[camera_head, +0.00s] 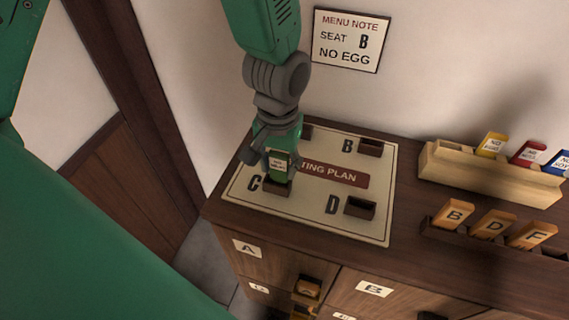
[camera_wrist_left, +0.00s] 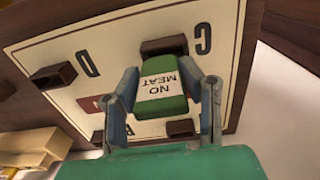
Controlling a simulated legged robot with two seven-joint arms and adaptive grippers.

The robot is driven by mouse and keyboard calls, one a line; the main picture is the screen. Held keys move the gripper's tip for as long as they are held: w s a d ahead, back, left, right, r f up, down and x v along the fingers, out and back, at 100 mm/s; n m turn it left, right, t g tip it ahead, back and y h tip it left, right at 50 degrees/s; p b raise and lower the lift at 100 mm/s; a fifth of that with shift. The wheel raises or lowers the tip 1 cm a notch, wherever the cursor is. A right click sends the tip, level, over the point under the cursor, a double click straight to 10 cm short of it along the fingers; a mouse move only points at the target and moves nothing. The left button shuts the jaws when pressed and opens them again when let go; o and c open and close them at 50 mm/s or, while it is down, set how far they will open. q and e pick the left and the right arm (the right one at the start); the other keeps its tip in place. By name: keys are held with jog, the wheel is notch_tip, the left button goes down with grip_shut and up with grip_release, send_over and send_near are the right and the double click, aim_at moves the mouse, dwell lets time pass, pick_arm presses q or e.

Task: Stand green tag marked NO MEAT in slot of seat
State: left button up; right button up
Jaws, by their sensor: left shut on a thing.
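My left gripper (camera_head: 277,163) is shut on the green tag (camera_head: 279,161), which has a white label. In the left wrist view the tag (camera_wrist_left: 163,88) sits between the two fingers (camera_wrist_left: 165,98), and its label reads NO MEAT. The tag is roughly upright at the dark slot of seat C (camera_head: 277,188); this slot also shows in the wrist view (camera_wrist_left: 163,45). I cannot tell whether the tag's lower end is inside the slot or just above it. My right gripper is not in view.
The seating plan board (camera_head: 380,226) also has slots B (camera_head: 371,147) and D (camera_head: 360,208). A light wooden rack (camera_head: 480,173) holds yellow, red and blue tags. A dark holder (camera_head: 470,244) carries orange tags B, D, F. The wall note (camera_head: 348,40) reads SEAT B NO EGG.

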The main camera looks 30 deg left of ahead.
pick_arm(q)
jog(key=shift+a+f, duration=0.15)
jog(key=shift+a, duration=0.15)
jog(key=shift+d+f, duration=0.25)
jog(key=shift+d, duration=0.15)
jog(key=shift+d+f+b, duration=0.1)
jog(key=shift+f+b, duration=0.05)
jog(key=shift+b, duration=0.15)
jog(key=shift+a+f, duration=0.25)
jog(key=shift+a, duration=0.1)
jog(key=shift+a+f, duration=0.15)
jog(key=shift+a, duration=0.35)
jog(key=shift+d, duration=0.4)
jog(key=shift+d+r, duration=0.2)
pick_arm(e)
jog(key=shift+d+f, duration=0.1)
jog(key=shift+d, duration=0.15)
pick_arm(q)
jog(key=shift+a+f, duration=0.1)
jog(key=shift+a, duration=0.2)
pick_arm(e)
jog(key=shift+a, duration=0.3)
